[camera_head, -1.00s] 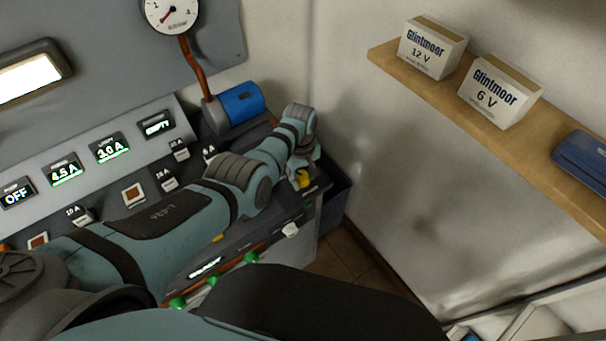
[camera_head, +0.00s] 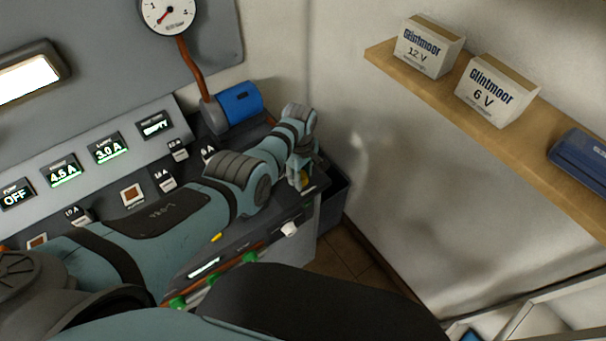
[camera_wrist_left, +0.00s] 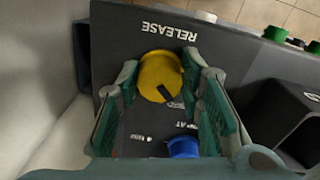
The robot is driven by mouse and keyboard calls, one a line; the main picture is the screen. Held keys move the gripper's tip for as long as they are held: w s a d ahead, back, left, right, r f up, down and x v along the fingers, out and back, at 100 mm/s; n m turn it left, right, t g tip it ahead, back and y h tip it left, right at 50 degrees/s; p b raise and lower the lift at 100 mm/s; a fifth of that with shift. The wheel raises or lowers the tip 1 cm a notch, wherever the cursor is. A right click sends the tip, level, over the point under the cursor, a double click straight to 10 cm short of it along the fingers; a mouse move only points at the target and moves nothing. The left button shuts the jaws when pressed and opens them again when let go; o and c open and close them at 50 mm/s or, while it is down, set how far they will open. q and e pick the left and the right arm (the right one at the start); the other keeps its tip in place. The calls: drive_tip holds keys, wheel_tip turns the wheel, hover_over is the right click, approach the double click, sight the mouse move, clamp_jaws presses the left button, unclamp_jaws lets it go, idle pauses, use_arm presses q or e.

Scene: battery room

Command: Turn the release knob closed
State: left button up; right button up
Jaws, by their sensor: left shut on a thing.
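The yellow release knob (camera_wrist_left: 161,76) sits on a dark panel under the upside-down word RELEASE in the left wrist view. A black mark on it points to the lower right. My left gripper (camera_wrist_left: 164,80) has its two green-grey fingers on either side of the knob and is shut on it. In the head view, the left gripper (camera_head: 300,176) is at the far right end of the bench, mostly hiding the knob (camera_head: 305,180). My right gripper is not in view.
A blue knob (camera_wrist_left: 183,147) is close to the yellow one. A dark bin (camera_head: 335,195) stands past the bench end. A wall shelf (camera_head: 382,53) holds two Glintmoor boxes (camera_head: 428,48). A blue-capped unit (camera_head: 240,99) with a pipe to a gauge (camera_head: 167,12) stands behind my arm.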

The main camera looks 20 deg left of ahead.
use_arm(q)
drive_tip(key=shift+a, duration=0.2)
drive_tip(key=o, duration=0.9)
drive_tip(key=shift+c, duration=0.2)
drive_tip(key=o, duration=0.3)
drive_tip(key=shift+a+f, duration=0.1)
drive_tip(key=shift+w+r, duration=0.1)
drive_tip(key=shift+r, duration=0.3)
wheel_tip(320, 180, up, 11)
drive_tip(key=shift+s+r, duration=0.15)
drive_tip(key=shift+s, duration=0.1)
